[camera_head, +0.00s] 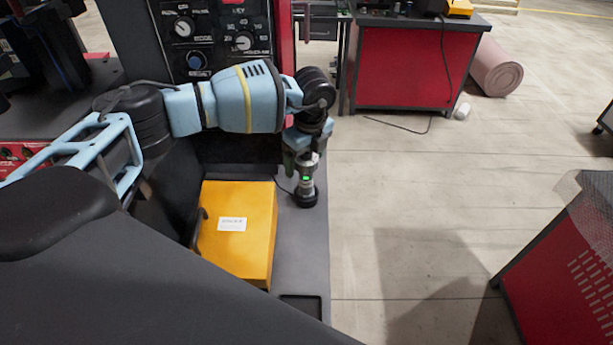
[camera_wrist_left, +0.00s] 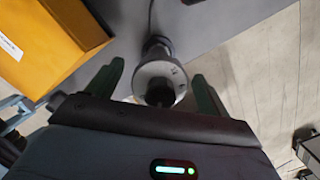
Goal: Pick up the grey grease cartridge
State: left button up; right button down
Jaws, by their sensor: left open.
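A grey, round-bodied thing (camera_head: 308,187) with a dark base and a small green light stands upright on the grey machine ledge; it appears to be the grease cartridge, though no label can be read. My left gripper (camera_head: 303,160) points down at its top. In the left wrist view the cartridge (camera_wrist_left: 157,72) shows end-on between the two green fingers of my left gripper (camera_wrist_left: 158,86), which are open with gaps on both sides. The gripper partly hides its top in the head view. My right gripper is not in view.
A yellow box (camera_head: 237,252) with a white label lies on the ledge, left of the cartridge; it also shows in the left wrist view (camera_wrist_left: 45,50). A dark cable (camera_wrist_left: 149,18) runs by the cartridge. The ledge ends just right of it. A control panel (camera_head: 220,35) stands behind.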

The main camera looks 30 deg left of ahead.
pick_arm(q)
jog(key=shift+r, duration=0.1)
jog(key=c, duration=1.5)
